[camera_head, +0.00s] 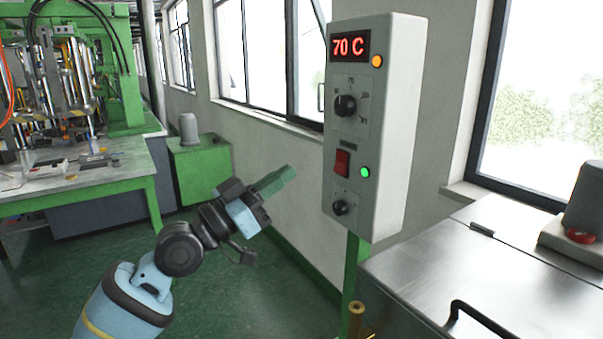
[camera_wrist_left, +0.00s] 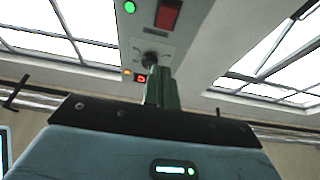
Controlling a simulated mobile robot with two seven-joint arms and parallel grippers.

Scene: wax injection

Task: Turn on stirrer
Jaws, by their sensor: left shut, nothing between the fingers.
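A grey control box (camera_head: 400,130) stands on a green post. Its display (camera_head: 349,46) reads 70 C, with a lit orange lamp (camera_head: 377,61) beside it. Below are a large black knob (camera_head: 345,105), a red rocker switch (camera_head: 342,162) with a lit green lamp (camera_head: 365,172), and a small black knob (camera_head: 340,207). My left gripper (camera_head: 287,177) is shut and empty, left of the box and apart from it. The left wrist view shows its green fingers (camera_wrist_left: 161,88) with the red switch (camera_wrist_left: 168,14) and a knob (camera_wrist_left: 150,60) beyond. My right gripper is not in view.
A metal tank lid (camera_head: 440,265) with a black handle (camera_head: 485,320) is at lower right, with a grey housing (camera_head: 588,200) on it. A workbench (camera_head: 80,200) with green machinery stands at left. Green floor (camera_head: 250,300) is open below my left arm.

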